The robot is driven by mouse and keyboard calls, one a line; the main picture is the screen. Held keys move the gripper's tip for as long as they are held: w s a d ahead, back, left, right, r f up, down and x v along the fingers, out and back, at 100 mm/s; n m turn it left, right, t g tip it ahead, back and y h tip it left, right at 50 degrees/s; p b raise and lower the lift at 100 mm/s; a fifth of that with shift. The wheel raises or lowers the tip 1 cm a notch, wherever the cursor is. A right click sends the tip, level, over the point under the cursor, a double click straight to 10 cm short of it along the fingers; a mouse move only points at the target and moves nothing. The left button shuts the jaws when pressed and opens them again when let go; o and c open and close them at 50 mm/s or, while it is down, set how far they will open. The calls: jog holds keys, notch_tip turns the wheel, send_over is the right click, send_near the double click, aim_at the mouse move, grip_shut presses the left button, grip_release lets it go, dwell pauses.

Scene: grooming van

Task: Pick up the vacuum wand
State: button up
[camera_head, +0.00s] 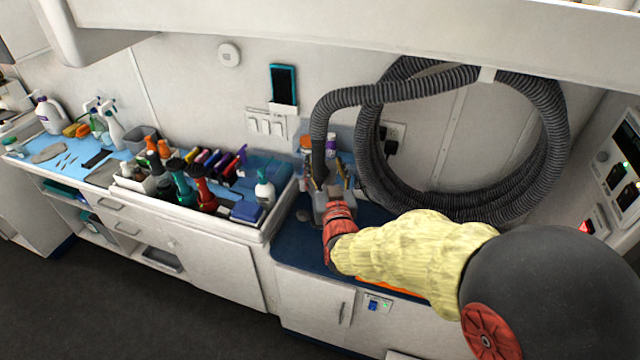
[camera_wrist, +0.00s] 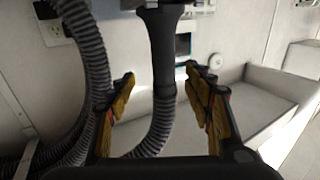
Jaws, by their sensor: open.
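The vacuum wand is a black tube joined to a ribbed grey hose. In the wrist view the wand (camera_wrist: 164,50) stands between the two fingers of my gripper (camera_wrist: 160,74), with a gap showing on each side. The fingers have yellow pads and are open. In the head view the wand (camera_head: 319,165) is near the wall above the blue counter, and my gripper (camera_head: 335,184) is right at it. The wand's lower end is partly hidden by my gripper and arm there.
The thick hose (camera_head: 545,110) hangs coiled on the wall to the right. A white tray (camera_head: 250,228) of bottles and grooming tools stands left of my gripper. Small bottles (camera_head: 331,145) stand behind it. A white overhead cabinet (camera_head: 400,28) runs above.

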aim_at(319, 154)
jog(key=w, duration=0.4)
jog(key=w+a+b, duration=0.1)
jog(key=w, duration=0.2)
jog(key=shift+a+f, duration=0.1)
jog(key=shift+w, duration=0.25)
grip_shut()
jog(key=shift+r, duration=0.2)
